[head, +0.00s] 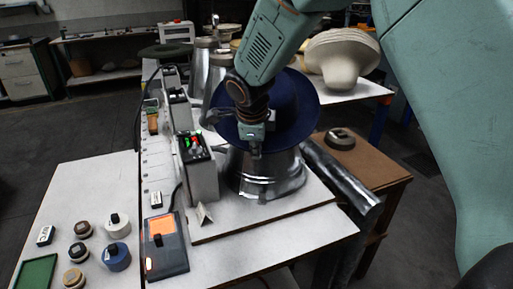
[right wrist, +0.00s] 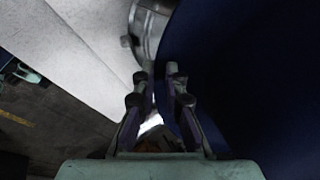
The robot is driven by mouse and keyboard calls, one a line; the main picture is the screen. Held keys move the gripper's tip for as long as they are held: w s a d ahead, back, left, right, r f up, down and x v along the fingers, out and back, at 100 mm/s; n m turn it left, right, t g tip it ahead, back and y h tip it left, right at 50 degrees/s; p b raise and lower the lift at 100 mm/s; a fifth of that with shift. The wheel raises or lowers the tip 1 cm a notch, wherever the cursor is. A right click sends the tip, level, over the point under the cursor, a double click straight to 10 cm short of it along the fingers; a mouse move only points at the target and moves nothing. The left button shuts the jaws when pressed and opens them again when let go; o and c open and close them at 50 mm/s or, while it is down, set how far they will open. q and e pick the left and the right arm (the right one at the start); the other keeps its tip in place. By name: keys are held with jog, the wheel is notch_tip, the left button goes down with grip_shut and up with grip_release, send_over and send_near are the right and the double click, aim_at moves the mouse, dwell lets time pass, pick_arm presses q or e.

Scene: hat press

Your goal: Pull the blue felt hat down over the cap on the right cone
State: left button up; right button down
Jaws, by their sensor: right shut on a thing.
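The dark blue felt hat (head: 300,106) sits tilted above the shiny metal right cone (head: 262,178), with its broad brim around the top. The cap on the cone is hidden from view. My right gripper (head: 256,143) comes down from above in front of the hat and is shut on the near part of its brim. In the right wrist view the fingers (right wrist: 172,82) stand close together at the edge of the dark blue felt (right wrist: 245,75), which fills the right side. My left gripper does not show.
A control box with lit buttons (head: 197,146) stands close to the left of the cone. A device with an orange screen (head: 165,240) and several small round pots are at the front left. A pale hat form (head: 342,60) stands behind, and a brown side table (head: 375,165) to the right.

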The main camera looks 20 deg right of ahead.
jog(key=shift+s+f, duration=0.35)
jog(key=shift+f, duration=0.1)
jog(key=c, duration=1.6)
grip_release()
jog(key=shift+w, duration=0.1)
jog(key=shift+o, duration=1.3)
jog(key=shift+w+r, duration=0.15)
jog(key=shift+r, duration=0.1)
notch_tip(320, 180, up, 7)
jog(key=s+p, duration=0.1)
jog(key=p, duration=0.3)
jog(key=shift+s+a, duration=0.2)
jog(key=shift+a, duration=0.25)
jog(key=shift+s, duration=0.1)
